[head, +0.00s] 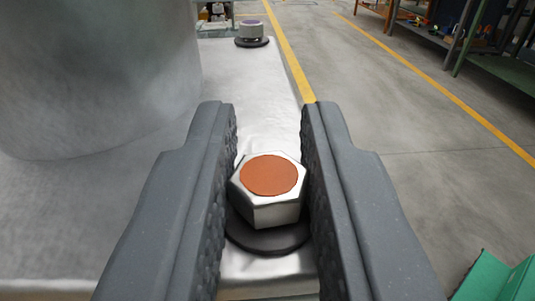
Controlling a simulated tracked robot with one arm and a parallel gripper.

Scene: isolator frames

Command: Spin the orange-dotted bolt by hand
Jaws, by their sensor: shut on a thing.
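The orange-dotted bolt (265,213) has a silver hex head with a round orange dot on top. It stands upright over a dark round washer (268,238) on a pale metal plate (262,268). My gripper (270,165) has one dark, rough-faced finger on each side of the hex head and is shut on it. The finger faces hide the left and right sides of the head. The bolt's shank is not visible.
A second bolt (251,30) with a purplish top stands on a dark washer at the plate's far end. A large grey cylinder (95,75) rises at the left. Open floor with yellow lines (440,95) lies right; a green object (500,278) is lower right.

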